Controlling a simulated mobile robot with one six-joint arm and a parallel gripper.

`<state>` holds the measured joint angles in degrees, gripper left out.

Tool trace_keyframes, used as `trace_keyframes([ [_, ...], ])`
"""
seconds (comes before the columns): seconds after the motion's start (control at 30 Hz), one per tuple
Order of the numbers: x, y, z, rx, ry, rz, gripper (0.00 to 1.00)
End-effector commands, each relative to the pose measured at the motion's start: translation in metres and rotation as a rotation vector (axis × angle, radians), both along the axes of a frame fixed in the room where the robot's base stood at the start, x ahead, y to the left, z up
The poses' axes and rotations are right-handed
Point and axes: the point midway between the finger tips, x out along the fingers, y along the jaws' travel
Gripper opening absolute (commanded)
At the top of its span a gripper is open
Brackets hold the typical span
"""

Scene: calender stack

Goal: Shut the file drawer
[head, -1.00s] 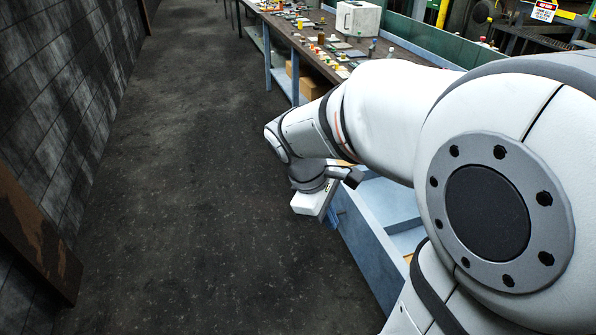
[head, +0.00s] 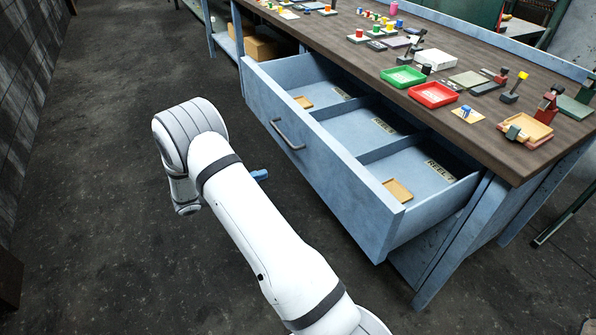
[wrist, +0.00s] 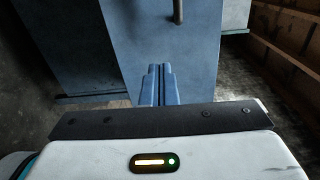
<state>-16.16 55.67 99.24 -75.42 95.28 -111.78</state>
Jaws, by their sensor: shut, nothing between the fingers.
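The blue file drawer (head: 315,160) is pulled well out from under the workbench in the head view. Its inside has three compartments with small tan pieces and labels. A metal handle (head: 287,135) is on its front, and it also shows at the top of the wrist view (wrist: 178,12). My gripper (head: 262,174) is low in front of the drawer front, with only its blue fingertips showing past my arm. In the wrist view the fingers (wrist: 160,72) are shut together and empty, pointing at the blue front (wrist: 165,40) below the handle. I cannot tell whether they touch it.
The workbench top (head: 370,65) holds a green tray (head: 403,76), a red tray (head: 433,94), stamps and several small parts. Cardboard boxes (head: 262,47) sit under the bench at the left. The dark floor in front of the drawer is clear.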

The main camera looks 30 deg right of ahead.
Motion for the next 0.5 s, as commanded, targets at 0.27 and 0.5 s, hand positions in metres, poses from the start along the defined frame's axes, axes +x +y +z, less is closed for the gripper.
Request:
trace_keyframes([
  [0.27, 0.005, -0.018, -0.01, -0.025, 0.044, 0.018, 0.0],
  [0.5, 0.006, -0.069, -0.01, -0.024, 0.043, 0.017, 0.0],
])
